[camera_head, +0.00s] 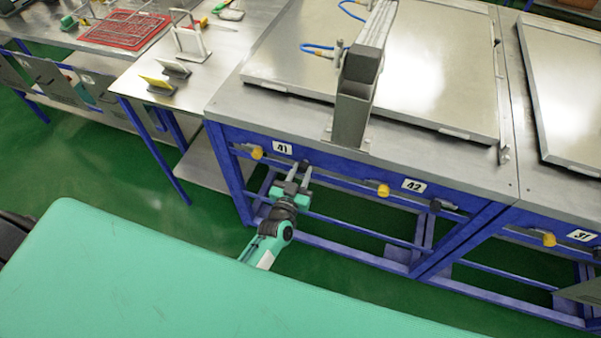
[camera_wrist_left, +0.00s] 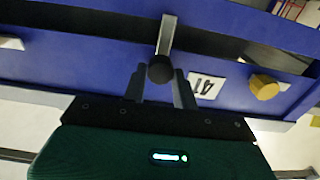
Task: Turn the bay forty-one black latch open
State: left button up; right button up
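The bay forty-one black latch (camera_wrist_left: 160,69) is a round black knob on a short metal bar on the blue frame, beside the white "41" label (camera_wrist_left: 207,86). The label also shows in the head view (camera_head: 282,148), where the latch is mostly hidden by my gripper. My left gripper (camera_head: 297,172) is at the front of the blue frame below the label. In the left wrist view its two fingers (camera_wrist_left: 160,82) stand apart, one on each side of the knob, apparently not closed on it. My right gripper is not in view.
A yellow knob (camera_wrist_left: 264,87) sits on the other side of the label. Bay 42 (camera_head: 413,185) has its own yellow knob (camera_head: 383,190) and black knob (camera_head: 435,206) to the right. A large metal lid (camera_head: 430,70) lies on the bench top above. Green floor is open below.

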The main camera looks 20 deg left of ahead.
pick_arm(q)
jog(key=c, duration=0.4)
